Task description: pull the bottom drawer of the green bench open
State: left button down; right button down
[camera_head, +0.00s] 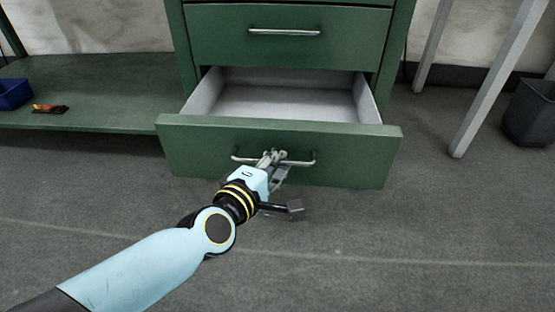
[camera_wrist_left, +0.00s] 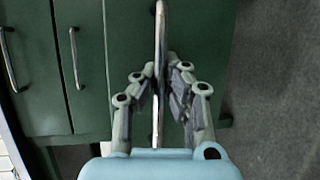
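The green bench's bottom drawer (camera_head: 350,158) stands pulled out, well clear of the bench body, and its pale grey inside is empty. Its metal bar handle (camera_head: 308,160) runs across the front; it also shows in the left wrist view (camera_wrist_left: 160,28), running upright between the fingers. My left gripper (camera_head: 272,157) is at the middle of the handle with its fingers closed in on the bar from both sides. The fingertips also show in the left wrist view (camera_wrist_left: 162,72). My right gripper is not in view.
The drawer above (camera_head: 340,38) is shut. A low green shelf (camera_head: 90,95) at left holds a blue bin (camera_head: 12,94) and a small orange-and-black item (camera_head: 49,108). A dark bin (camera_head: 530,112) stands at right beyond a grey leg (camera_head: 495,85). The floor in front is clear.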

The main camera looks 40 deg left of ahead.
pick_arm(q)
jog(key=c, duration=1.4)
grip_release()
jog(key=v, duration=1.2)
